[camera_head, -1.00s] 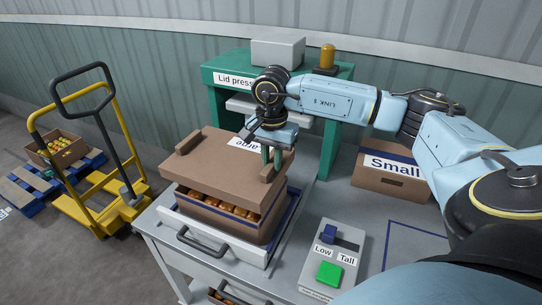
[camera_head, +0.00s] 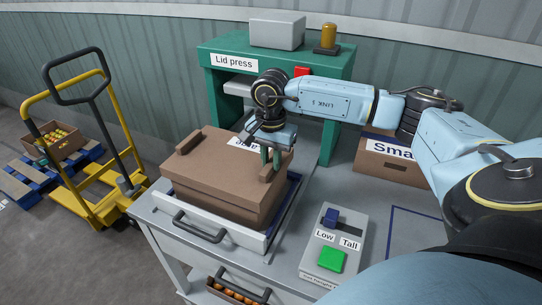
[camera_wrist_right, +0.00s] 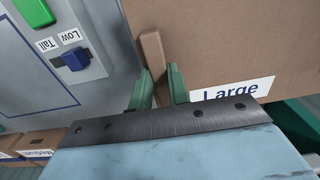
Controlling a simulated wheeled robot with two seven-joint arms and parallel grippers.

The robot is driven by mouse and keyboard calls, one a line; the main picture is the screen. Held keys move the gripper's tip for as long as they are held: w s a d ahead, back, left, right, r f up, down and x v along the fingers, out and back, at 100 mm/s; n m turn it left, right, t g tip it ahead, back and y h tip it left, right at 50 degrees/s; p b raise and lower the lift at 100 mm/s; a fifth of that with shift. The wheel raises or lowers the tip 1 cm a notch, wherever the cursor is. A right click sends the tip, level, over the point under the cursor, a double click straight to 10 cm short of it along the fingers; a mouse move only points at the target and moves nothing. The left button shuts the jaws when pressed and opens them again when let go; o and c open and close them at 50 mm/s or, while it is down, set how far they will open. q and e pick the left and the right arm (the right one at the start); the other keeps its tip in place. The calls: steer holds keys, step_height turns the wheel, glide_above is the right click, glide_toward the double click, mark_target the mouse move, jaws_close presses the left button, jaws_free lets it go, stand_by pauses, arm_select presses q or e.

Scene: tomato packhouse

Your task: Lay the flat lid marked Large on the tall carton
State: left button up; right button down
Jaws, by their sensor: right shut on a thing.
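The flat brown lid (camera_head: 207,157) lies level over the tall carton (camera_head: 215,203) in the head view, with no tomatoes showing between them. Its white label is partly hidden by my right gripper in the head view; the right wrist view shows the label reading Large (camera_wrist_right: 235,92). My right gripper (camera_head: 271,156) is shut on the brown grip bar at the lid's right end. In the right wrist view, its green fingers (camera_wrist_right: 157,88) stand on either side of that bar. My left gripper is not in view.
The green lid press (camera_head: 232,62) stands behind the carton. A control box (camera_head: 333,247) with a blue switch at the Low side and a green button is to the right. A carton marked Small (camera_head: 385,170) sits under my right arm. A yellow pallet truck (camera_head: 95,200) stands left.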

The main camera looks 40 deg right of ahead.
stand_by(0.4)
steer(key=c, duration=1.3)
jaws_free()
steer(key=shift+o, duration=0.2)
steer(key=shift+r, duration=0.1)
step_height(320, 180, up, 13)
steer(key=shift+r, duration=0.15)
